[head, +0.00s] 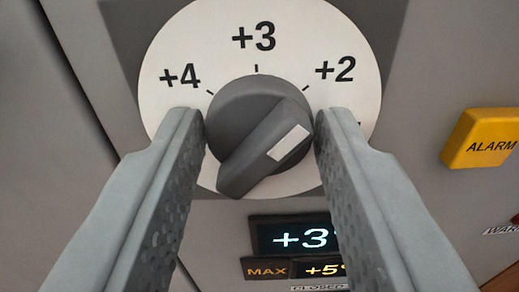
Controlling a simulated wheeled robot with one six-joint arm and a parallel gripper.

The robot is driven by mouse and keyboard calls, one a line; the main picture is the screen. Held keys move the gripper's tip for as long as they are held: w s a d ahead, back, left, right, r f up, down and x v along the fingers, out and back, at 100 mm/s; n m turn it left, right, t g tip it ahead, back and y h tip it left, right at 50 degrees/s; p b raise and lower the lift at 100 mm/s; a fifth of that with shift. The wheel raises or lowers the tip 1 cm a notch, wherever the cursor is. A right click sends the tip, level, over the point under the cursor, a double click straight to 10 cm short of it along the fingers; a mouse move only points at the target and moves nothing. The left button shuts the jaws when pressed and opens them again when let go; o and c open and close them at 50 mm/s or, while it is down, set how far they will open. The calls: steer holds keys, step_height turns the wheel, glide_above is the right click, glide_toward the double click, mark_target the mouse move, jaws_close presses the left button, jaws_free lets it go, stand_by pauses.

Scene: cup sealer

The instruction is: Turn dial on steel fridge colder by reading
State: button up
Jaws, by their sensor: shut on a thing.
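The dial (245,107) is a round dark grey knob with a raised bar grip and a white mark (289,143) at the bar's upper right end. The bar slants from lower left to upper right, with its mark towards the +2 side; the exact setting is hard to tell. A white round scale plate (205,45) behind it shows +4 at left, +3 at top and +2 at right. My gripper (260,122) is shut on the dial, one finger on each side. A display (290,238) below shows +3; the right finger hides its right part.
A smaller display (300,269) below reads MAX +5, with a partly hidden label under it. A yellow ALARM block (482,138) stands out at right, with a partly cut-off warning label below it. The grey steel front is otherwise flat.

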steer(key=shift+s+f+m, duration=0.1)
steer(key=shift+f+m, duration=0.1)
steer(key=shift+m, duration=0.7)
steer(key=o, duration=1)
steer(key=shift+r, duration=0.1)
steer(key=s, duration=1.7)
steer(key=shift+s+d, duration=0.15)
steer(key=shift+d, duration=0.2)
